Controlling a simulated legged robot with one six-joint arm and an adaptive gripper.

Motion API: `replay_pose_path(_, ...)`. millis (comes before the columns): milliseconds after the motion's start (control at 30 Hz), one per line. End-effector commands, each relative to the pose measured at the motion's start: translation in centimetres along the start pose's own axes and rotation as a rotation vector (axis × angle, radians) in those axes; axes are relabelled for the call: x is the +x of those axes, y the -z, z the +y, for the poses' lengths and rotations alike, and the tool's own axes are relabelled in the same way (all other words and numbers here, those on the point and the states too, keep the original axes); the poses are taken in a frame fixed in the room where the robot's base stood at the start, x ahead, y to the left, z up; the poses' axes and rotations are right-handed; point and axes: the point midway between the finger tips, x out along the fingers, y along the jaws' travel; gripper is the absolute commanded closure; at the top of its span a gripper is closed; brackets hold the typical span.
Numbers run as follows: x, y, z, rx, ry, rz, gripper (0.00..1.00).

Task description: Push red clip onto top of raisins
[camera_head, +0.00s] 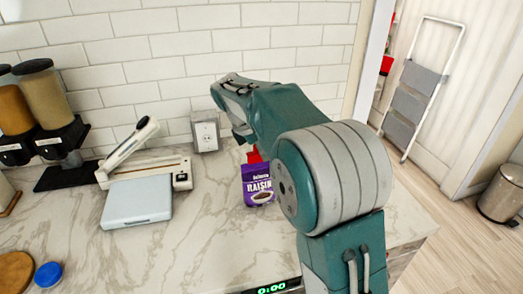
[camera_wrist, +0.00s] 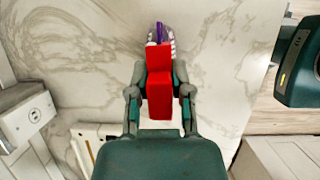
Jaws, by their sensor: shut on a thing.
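A purple raisin bag (camera_head: 257,184) stands upright on the marble counter near the wall. In the wrist view the bag's top (camera_wrist: 159,33) shows just beyond the red clip. The red clip (camera_wrist: 159,85) is held between the fingers of my gripper (camera_wrist: 160,78), which is shut on it. In the head view a small part of the clip (camera_head: 254,156) shows above the bag, and my arm hides most of my gripper. The clip's far end overlaps the bag's top in the wrist view. I cannot tell whether they touch.
A sealing device (camera_head: 180,170) with a raised white arm and a pale blue box (camera_head: 137,201) stand left of the bag. Cereal dispensers (camera_head: 45,100) are at the far left. An outlet box (camera_head: 206,131) is on the wall behind.

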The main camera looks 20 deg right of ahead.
Motion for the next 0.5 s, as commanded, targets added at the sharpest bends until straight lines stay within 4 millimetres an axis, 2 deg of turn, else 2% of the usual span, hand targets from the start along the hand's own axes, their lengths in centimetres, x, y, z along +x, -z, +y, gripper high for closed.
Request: replay_pose_path(500,1.07,0.44,-0.02,0.0,0.001,0.0,0.96)
